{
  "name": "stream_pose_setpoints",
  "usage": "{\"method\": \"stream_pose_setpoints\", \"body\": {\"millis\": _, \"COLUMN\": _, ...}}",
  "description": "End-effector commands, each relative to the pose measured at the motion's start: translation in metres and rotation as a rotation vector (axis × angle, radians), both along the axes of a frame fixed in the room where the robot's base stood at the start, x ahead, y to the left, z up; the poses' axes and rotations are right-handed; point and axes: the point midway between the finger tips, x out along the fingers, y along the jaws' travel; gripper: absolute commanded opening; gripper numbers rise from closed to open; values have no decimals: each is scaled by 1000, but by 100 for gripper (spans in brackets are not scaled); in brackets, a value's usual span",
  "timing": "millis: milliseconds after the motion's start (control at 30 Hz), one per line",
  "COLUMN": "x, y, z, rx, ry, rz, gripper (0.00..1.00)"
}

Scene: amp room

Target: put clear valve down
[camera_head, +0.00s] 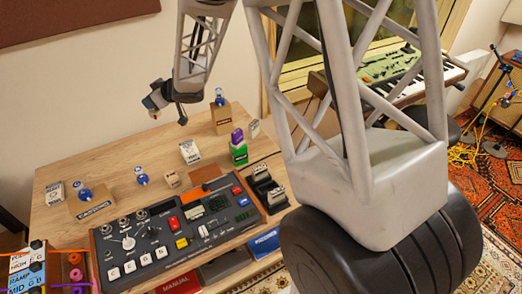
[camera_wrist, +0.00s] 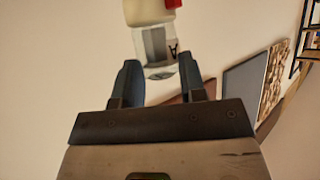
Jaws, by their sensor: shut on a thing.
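My gripper (camera_head: 161,92) is above the wooden table, towards its back, with the fingers shut on the clear valve (camera_head: 149,103). In the wrist view my gripper (camera_wrist: 160,70) has a dark finger on each side of the clear valve (camera_wrist: 156,48). The valve has a see-through body with grey parts inside, a dark mark, and a cream and red end at the top of the picture. In the head view it is small, and its details are hard to tell. It appears clear of the tabletop (camera_head: 115,165).
A console (camera_head: 160,235) with knobs and buttons fills the table's front. Blue-ended pieces stand at a wooden block (camera_head: 95,210), mid-table (camera_head: 142,179) and a back block (camera_head: 221,118). A white box (camera_head: 189,152) and a green-purple stack (camera_head: 238,150) are near. Bare wood lies between.

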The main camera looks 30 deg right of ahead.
Motion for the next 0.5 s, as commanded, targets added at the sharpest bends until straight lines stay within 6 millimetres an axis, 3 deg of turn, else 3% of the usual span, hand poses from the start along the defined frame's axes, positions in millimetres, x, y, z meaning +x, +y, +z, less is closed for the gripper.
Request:
{"method": "stream_pose_setpoints", "body": {"millis": 33, "x": -1, "y": -15, "z": 0, "rx": 0, "ry": 0, "rz": -12, "gripper": 14}}
{"method": "stream_pose_setpoints", "body": {"millis": 500, "x": -22, "y": -123, "z": -1, "rx": 0, "ry": 0, "rz": -77, "gripper": 14}}
